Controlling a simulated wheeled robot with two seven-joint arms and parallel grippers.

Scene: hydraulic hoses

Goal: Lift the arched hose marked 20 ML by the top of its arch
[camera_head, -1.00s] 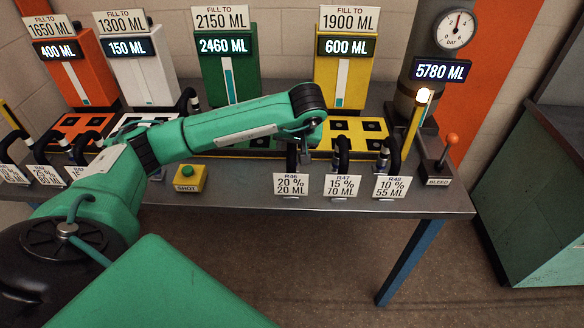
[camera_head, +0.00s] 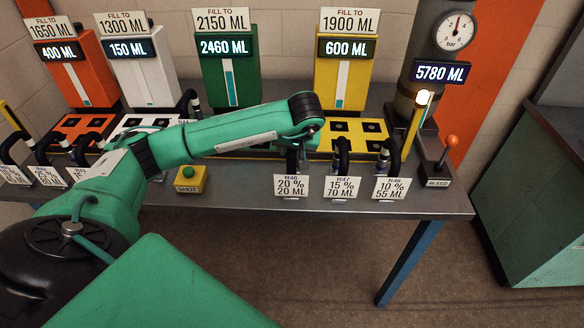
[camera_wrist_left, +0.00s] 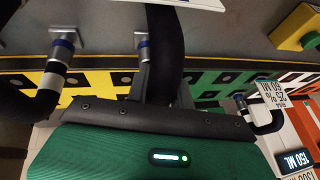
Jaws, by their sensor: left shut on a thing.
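The arched hose marked 20 ML is black and stands behind its white card (camera_head: 291,187) on the bench front. Only a short dark part of the hose (camera_head: 293,161) shows below my wrist; the top of its arch is hidden. I cannot tell whether the hose is off the bench. My right gripper is not in view.
Close on the right stand the hoses marked 70 ML (camera_head: 342,152) and 55 ML (camera_head: 392,152). The yellow tank (camera_head: 343,75) and green tank (camera_head: 228,75) stand behind. A yellow SHOT button box (camera_head: 190,180) is to the left, and a bleed lever (camera_head: 450,150) to the right.

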